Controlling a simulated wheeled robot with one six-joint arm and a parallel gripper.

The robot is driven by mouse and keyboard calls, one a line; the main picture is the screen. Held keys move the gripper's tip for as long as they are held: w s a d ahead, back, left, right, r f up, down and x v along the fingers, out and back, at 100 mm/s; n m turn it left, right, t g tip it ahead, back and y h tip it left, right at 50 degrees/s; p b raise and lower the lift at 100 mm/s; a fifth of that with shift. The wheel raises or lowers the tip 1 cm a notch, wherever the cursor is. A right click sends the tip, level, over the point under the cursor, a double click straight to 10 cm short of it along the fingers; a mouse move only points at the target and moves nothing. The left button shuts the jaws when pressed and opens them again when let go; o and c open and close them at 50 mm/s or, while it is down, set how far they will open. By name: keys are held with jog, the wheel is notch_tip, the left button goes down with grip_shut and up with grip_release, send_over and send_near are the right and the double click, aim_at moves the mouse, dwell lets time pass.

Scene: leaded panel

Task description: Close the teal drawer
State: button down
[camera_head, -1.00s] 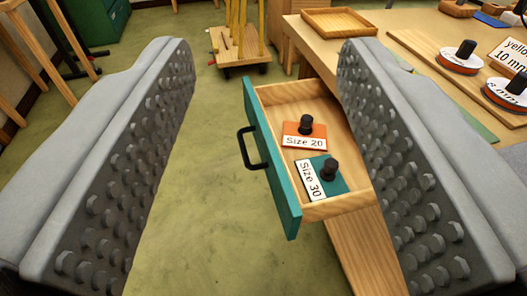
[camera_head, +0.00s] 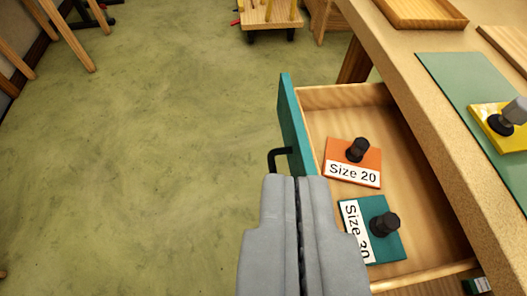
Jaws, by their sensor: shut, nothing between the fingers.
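The teal drawer stands pulled out from under the workbench, its teal front (camera_head: 291,122) facing left and its wooden inside (camera_head: 335,113) open to view. Its black handle (camera_head: 279,155) shows just beyond my fingertips, its near part hidden behind them. My gripper (camera_head: 296,180) is shut and empty, in front of the near part of the drawer front, which it hides. I cannot tell whether it touches the drawer. Inside lie an orange "Size 20" plate (camera_head: 345,168) and a teal "Size 30" plate (camera_head: 392,247), each with a black knob.
The workbench top (camera_head: 400,75) runs along the right, with a green mat (camera_head: 455,95), a yellow plate with a knob (camera_head: 485,112) and a wooden tray (camera_head: 415,12). A wooden cart (camera_head: 268,14) stands at the back. The green floor (camera_head: 150,150) on the left is clear.

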jog(key=w+a+f+g+h, duration=0.25)
jog(key=w+a+f, duration=0.25)
jog(key=w+f, duration=0.35)
jog(key=w+a+f+g+h, duration=0.2)
jog(key=w+a+f+g, duration=0.2)
jog(key=w+f, duration=0.4)
jog(key=shift+n, duration=0.4)
jog(key=shift+w+d+f, duration=3.35)
jog(key=shift+w+d, duration=0.1)
jog(key=shift+d, duration=0.05)
send_over(355, 128)
